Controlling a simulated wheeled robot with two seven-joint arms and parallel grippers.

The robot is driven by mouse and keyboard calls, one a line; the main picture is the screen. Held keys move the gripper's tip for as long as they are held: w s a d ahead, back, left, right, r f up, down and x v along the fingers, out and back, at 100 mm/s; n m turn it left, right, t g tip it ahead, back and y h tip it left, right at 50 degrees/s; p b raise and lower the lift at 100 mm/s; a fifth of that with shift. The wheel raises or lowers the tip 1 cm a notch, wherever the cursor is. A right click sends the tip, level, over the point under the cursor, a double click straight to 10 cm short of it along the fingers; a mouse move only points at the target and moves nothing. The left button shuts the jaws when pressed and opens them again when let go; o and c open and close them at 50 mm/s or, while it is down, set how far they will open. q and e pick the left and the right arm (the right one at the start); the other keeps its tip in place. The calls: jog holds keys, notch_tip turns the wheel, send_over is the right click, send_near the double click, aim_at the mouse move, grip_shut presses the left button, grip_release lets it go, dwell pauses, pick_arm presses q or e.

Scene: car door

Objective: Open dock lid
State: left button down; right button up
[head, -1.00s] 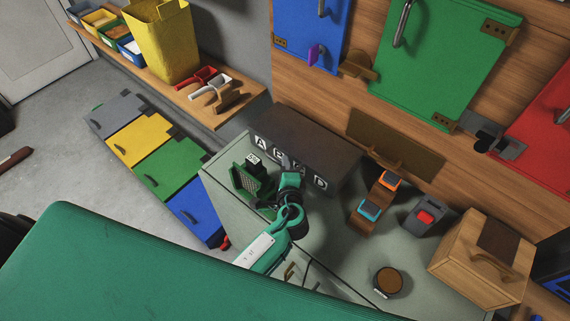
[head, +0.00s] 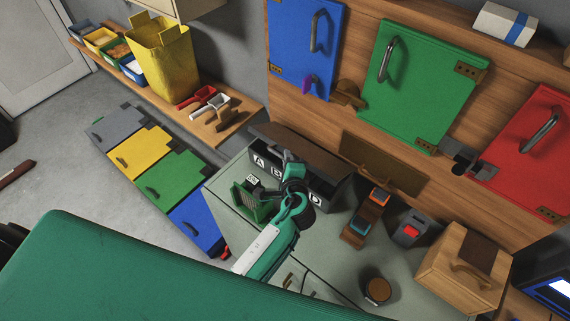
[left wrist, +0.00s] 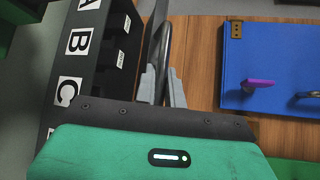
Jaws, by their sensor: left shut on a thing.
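The dock is a dark box (head: 318,190) on the grey-green worktop, with white letter labels on its front. Its dark brown lid (head: 318,150) is raised and tilted, with a dark gap under its front edge. In the left wrist view the dock (left wrist: 90,60) shows labels A, B and C and dark compartments, and the lid (left wrist: 152,45) stands nearly edge-on. My left gripper (head: 289,158) is at the lid's front. In the wrist view its grey fingers (left wrist: 162,88) are shut on the lid's dark handle (left wrist: 167,45). My right gripper is out of view.
A green rack (head: 246,203) stands left of the dock. Orange and blue items on a wooden stand (head: 362,222), a grey box with a red button (head: 411,231), a round brown-topped object (head: 377,291) and a wooden box (head: 460,268) are to the right. Coloured doors line the wall.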

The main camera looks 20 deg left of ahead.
pick_arm(q)
jog(key=shift+w+r, duration=0.2)
jog(key=shift+r, duration=0.15)
jog(key=c, duration=1.5)
grip_release()
